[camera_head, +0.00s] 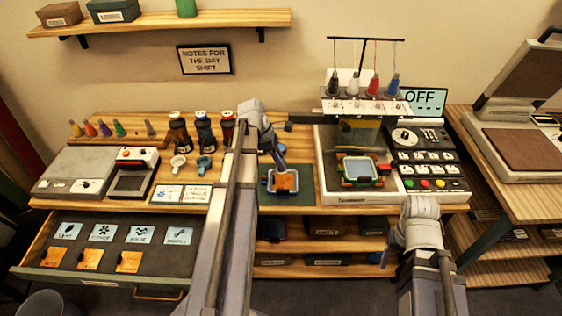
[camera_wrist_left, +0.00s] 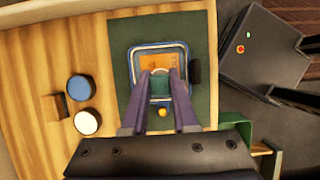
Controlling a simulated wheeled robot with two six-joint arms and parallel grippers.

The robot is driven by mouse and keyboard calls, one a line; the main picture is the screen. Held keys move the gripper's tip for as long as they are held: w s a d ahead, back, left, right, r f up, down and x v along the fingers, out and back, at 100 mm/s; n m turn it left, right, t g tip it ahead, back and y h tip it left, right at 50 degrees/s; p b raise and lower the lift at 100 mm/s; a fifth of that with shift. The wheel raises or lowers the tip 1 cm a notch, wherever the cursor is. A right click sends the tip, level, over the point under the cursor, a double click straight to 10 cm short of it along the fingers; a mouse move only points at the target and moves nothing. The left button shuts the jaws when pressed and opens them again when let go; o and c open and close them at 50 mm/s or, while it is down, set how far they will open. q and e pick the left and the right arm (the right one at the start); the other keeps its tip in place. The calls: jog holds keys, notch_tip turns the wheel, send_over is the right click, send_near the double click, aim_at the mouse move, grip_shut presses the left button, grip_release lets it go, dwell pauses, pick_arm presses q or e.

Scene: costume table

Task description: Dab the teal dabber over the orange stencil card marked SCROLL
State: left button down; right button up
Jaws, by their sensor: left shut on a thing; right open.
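The orange stencil card (camera_head: 285,181) lies inside a blue-rimmed frame (camera_head: 271,187) on the green mat (camera_head: 247,194). The card also shows in the left wrist view (camera_wrist_left: 148,62), partly covered by my gripper. My left gripper (camera_head: 281,162) is shut on the teal dabber (camera_wrist_left: 160,86), above the near part of the framed card. Whether the dabber touches the card cannot be told. My right gripper (camera_head: 385,258) is open and empty, low in front of the table at the right.
White (camera_head: 179,163) and blue (camera_head: 205,163) dabbers stand left of the mat, before several bottles (camera_head: 204,132). An embroidery machine (camera_head: 362,197) stands right. An open drawer (camera_head: 60,274) holds several blue and orange cards.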

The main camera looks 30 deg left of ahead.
pick_arm(q)
jog(key=shift+r, duration=0.4)
pick_arm(e)
jog(key=shift+r, duration=0.35)
pick_arm(q)
jog(key=shift+f, duration=0.15)
pick_arm(e)
jog(key=shift+f, duration=0.1)
pick_arm(q)
jog(key=b+x, duration=0.3)
jog(key=s+b+x, duration=0.1)
jog(key=b+x, duration=0.1)
jog(key=x, duration=0.1)
jog(key=shift+s+a+f+b, duration=0.1)
jog(key=shift+a+f+b, duration=0.1)
jog(key=shift+b, duration=0.2)
pick_arm(e)
notch_tip(320, 180, down, 6)
jog(key=shift+r, duration=0.15)
pick_arm(q)
jog(key=shift+r, duration=0.1)
jog(key=shift+f+b, duration=0.55)
pick_arm(e)
jog(key=shift+f, duration=0.55)
dwell(0.4)
pick_arm(q)
jog(key=shift+r, duration=0.1)
pick_arm(e)
jog(key=shift+r, duration=0.15)
